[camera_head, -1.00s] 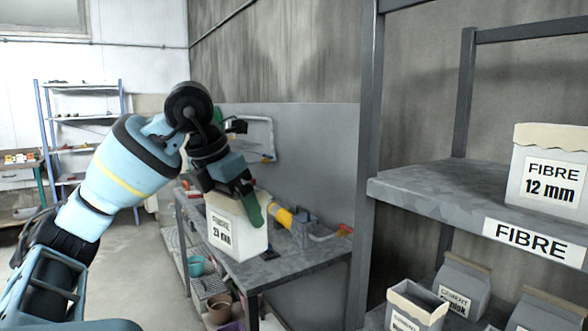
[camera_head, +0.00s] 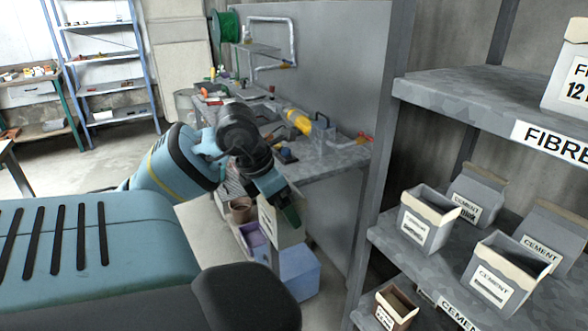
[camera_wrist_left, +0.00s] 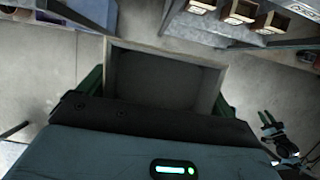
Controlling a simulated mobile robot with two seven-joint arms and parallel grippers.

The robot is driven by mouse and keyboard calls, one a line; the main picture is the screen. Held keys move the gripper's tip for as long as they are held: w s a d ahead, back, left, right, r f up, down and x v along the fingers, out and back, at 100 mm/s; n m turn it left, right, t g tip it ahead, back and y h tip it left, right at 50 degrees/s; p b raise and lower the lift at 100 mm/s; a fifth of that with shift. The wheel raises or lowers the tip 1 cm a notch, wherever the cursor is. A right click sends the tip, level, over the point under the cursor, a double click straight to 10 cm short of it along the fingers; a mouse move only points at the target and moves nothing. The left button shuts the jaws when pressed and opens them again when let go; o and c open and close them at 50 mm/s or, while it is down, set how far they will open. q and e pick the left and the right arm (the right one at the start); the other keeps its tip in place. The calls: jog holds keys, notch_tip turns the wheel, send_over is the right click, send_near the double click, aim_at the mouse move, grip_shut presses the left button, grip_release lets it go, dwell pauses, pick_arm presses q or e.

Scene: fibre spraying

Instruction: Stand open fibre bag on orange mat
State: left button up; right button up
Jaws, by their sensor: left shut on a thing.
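My left gripper (camera_head: 288,213) is shut on a pale open-topped bag (camera_head: 268,222), held in front of the workbench. The gripper and arm cover part of the bag, and its label is not readable now. In the left wrist view the bag's open mouth (camera_wrist_left: 165,85) is a rectangle with a dark grey inside, between the two green fingers. What looks like my right gripper (camera_wrist_left: 270,127) is small at the right of that view; its jaws are unclear. I cannot make out an orange mat in these frames.
A grey workbench (camera_head: 335,160) carries a yellow tool (camera_head: 298,121) and small items. At the right, a shelf rack holds a fibre bag (camera_head: 569,80) above and open cement bags (camera_head: 428,218) below. A blue bin (camera_head: 299,272) stands low by the bench.

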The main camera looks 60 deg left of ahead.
pick_arm(q)
jog(key=w+d+f+m+g+h, duration=0.1)
jog(key=w+d+f+m+h, duration=0.1)
jog(key=d+f+m, duration=0.55)
jog(key=w+d+f+m+g+h, duration=0.2)
jog(key=d+f+m, duration=0.3)
jog(key=d, duration=0.6)
jog(key=s+d+f+m+g+y, duration=0.1)
jog(key=s+d+f+m+g, duration=0.2)
jog(key=d+f+m, duration=0.35)
jog(key=s+d+f+m+g+y, duration=0.15)
jog(key=s+d+f+m, duration=0.25)
jog(key=m, duration=0.6)
jog(key=a+r+m+p, duration=0.1)
jog(key=m, duration=0.1)
jog(key=a+r+m+g+y+p, duration=0.1)
jog(key=r+m+p, duration=0.1)
jog(key=w+a+r+m+y+p, duration=0.1)
jog(key=m, duration=0.1)
jog(key=shift+a+r+g, duration=0.15)
jog(key=shift+r+g, duration=0.15)
jog(key=shift+g, duration=0.05)
pick_arm(e)
jog(key=w+r+t, duration=0.1)
jog(key=w+r, duration=0.3)
jog(key=r, duration=0.2)
jog(key=shift+d, duration=0.35)
jog(key=shift+s+f, duration=0.1)
jog(key=shift+d, duration=0.1)
